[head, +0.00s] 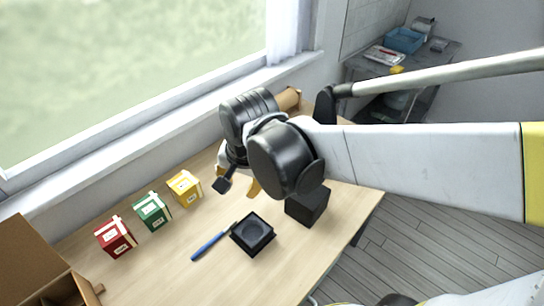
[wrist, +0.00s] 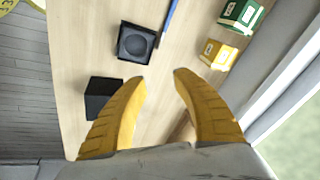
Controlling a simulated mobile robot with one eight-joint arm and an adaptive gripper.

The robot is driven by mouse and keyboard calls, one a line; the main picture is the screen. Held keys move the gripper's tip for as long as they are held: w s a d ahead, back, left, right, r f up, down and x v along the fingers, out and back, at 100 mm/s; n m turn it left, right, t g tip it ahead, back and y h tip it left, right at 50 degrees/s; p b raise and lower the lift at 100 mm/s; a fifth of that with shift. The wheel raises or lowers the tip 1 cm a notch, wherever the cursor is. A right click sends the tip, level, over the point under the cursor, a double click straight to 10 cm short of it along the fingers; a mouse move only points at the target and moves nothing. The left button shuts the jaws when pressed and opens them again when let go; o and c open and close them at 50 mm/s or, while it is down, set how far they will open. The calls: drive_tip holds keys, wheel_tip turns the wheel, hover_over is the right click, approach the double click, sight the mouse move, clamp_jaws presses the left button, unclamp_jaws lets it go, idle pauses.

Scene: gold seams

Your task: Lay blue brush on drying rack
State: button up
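The blue brush (head: 207,247) lies on the wooden table, its upper end close to a square black dish (head: 252,235). In the wrist view, part of the brush (wrist: 169,16) shows at the top edge beside the dish (wrist: 136,43). My gripper (wrist: 160,78) is open and empty above the table, its two yellow fingers apart. In the head view my arm hides most of the gripper; a yellow finger shows below the wrist. I cannot make out a drying rack with certainty; a brown wooden item (head: 288,100) at the table's far end is mostly hidden behind my wrist.
A black block (head: 307,205) stands right of the dish. Red (head: 115,237), green (head: 153,211) and yellow (head: 185,188) boxes stand along the window side. An open cardboard box (head: 32,262) is at lower left. The table's front strip is bare.

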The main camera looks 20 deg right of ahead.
drive_tip(key=s+d+r+n+t, duration=0.3)
drive_tip(key=s+d+n, duration=0.3)
drive_tip(key=d, duration=0.3)
drive_tip(key=shift+s+r+t+h, duration=0.2)
drive_tip(key=shift+r+t+h, duration=0.1)
drive_tip(key=shift+r, duration=0.45)
drive_tip(key=shift+o, duration=0.8)
drive_tip(key=shift+s+d+r+n, duration=0.1)
drive_tip(key=shift+s+d+n, duration=0.1)
drive_tip(key=shift+n, duration=0.3)
drive_tip(key=m+g+p, duration=0.2)
drive_tip(key=m+g, duration=0.5)
drive_tip(key=m, duration=0.6)
hover_over(202, 248)
wheel_tip(202, 248, down, 17)
wheel_tip(202, 248, down, 5)
drive_tip(key=shift+f+b, duration=0.1)
drive_tip(key=shift+b, duration=1.1)
wheel_tip(202, 248, down, 6)
drive_tip(key=b, duration=0.2)
drive_tip(key=shift+b, duration=0.4)
clamp_jaws()
